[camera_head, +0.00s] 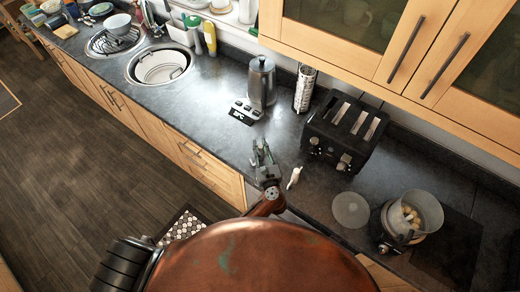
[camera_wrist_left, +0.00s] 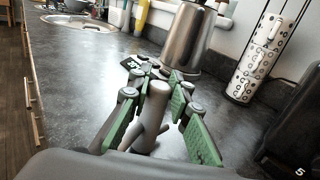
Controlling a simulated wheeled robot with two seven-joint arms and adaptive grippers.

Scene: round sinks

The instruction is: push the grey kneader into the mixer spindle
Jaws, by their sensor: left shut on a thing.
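In the left wrist view the grey kneader (camera_wrist_left: 152,110) stands between the green-padded fingers of my left gripper (camera_wrist_left: 158,105). It has a rounded top and side arms lower down. The gripper is shut on it. In the head view my left gripper (camera_head: 264,158) is over the dark counter, in front of the kettle and left of the toaster; the kneader is hard to make out there. The mixer (camera_head: 408,222), with a clear bowl holding pale lumps, stands at the right. I cannot make out its spindle. My right gripper is not in view.
A small white item (camera_head: 294,177) and a round pale disc (camera_head: 350,209) lie between my left gripper and the mixer.

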